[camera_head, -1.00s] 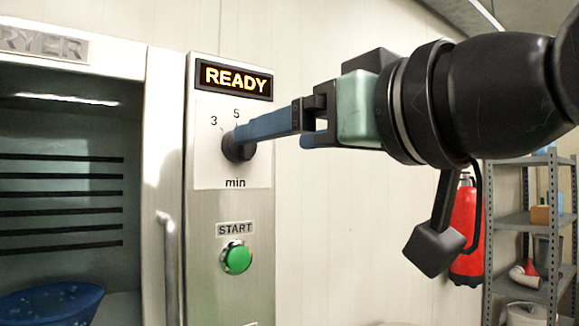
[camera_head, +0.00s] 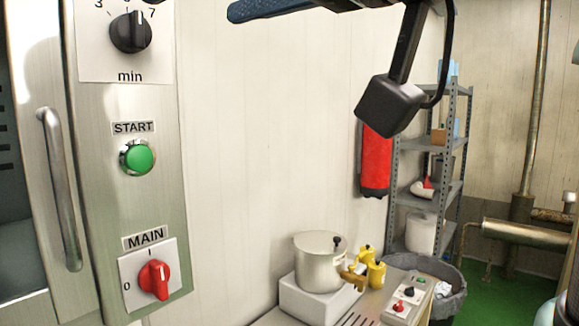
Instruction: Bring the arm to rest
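My gripper (camera_head: 262,10) is at the top edge of the view, mostly cut off. A blue finger points left, to the right of the black timer knob (camera_head: 130,35) and apart from it. Whether the fingers are open or shut does not show. The knob sits on the steel panel above "min"; its white mark points up and slightly right, between the 3 and the 7. A black box on a stalk (camera_head: 392,103), part of my arm, hangs down at upper centre right.
Below the knob are a green START button (camera_head: 137,158) and a red MAIN switch (camera_head: 155,280). A door handle (camera_head: 60,190) is left of them. A steel pot (camera_head: 320,262) stands at the lower middle. A red extinguisher (camera_head: 376,165) and shelves (camera_head: 425,190) are behind. The wall between is bare.

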